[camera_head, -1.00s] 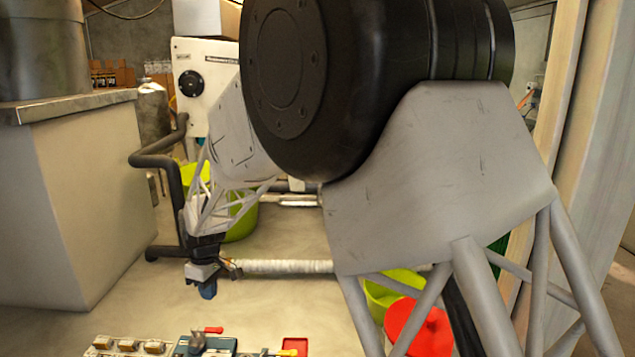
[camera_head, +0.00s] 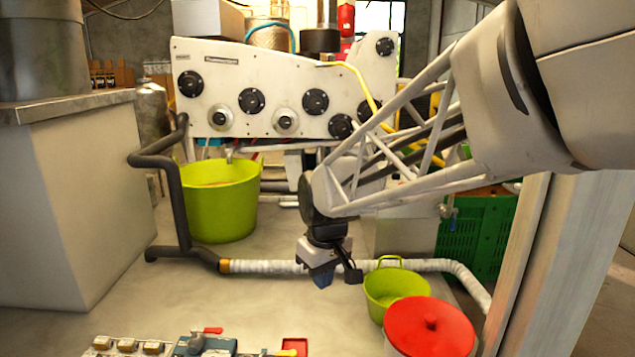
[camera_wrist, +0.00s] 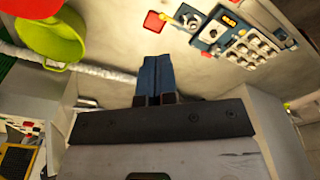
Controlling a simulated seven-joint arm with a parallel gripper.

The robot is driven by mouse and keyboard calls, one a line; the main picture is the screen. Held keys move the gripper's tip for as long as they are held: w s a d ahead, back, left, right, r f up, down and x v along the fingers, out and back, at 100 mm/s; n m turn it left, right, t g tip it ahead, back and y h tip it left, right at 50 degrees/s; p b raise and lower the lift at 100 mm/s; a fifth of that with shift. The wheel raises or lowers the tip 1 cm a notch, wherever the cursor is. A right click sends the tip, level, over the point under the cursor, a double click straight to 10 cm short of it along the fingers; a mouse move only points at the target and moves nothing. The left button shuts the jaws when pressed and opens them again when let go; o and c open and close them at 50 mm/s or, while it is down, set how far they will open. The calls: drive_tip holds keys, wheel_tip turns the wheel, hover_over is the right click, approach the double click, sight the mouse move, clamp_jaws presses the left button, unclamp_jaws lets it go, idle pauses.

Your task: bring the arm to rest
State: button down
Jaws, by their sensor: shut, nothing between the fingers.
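My gripper (camera_head: 323,277) hangs in mid-air near the middle of the head view, at the end of my grey lattice arm. Its blue fingers point down and are shut with nothing between them. In the wrist view the blue fingers (camera_wrist: 155,72) lie side by side. In the head view the gripper appears in front of the pale wrapped hose, touching nothing that I can see.
A control panel (camera_head: 205,346) with levers and a red piece is at the bottom, also in the wrist view (camera_wrist: 232,35). A red-lidded pot (camera_head: 430,325), small green bucket (camera_head: 395,288), large green tub (camera_head: 222,205), black pipe (camera_head: 178,190) and white machine (camera_head: 230,75) surround clear floor.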

drive_tip(key=s+d+m, duration=0.3)
drive_tip(key=s+d, duration=0.5)
drive_tip(key=s, duration=0.3)
drive_tip(key=s+d+m+t, duration=0.1)
drive_tip(key=s+d+m, duration=0.3)
drive_tip(key=s+d, duration=0.5)
drive_tip(key=shift+s+d+m+t+h, duration=0.3)
drive_tip(key=shift+s, duration=0.9)
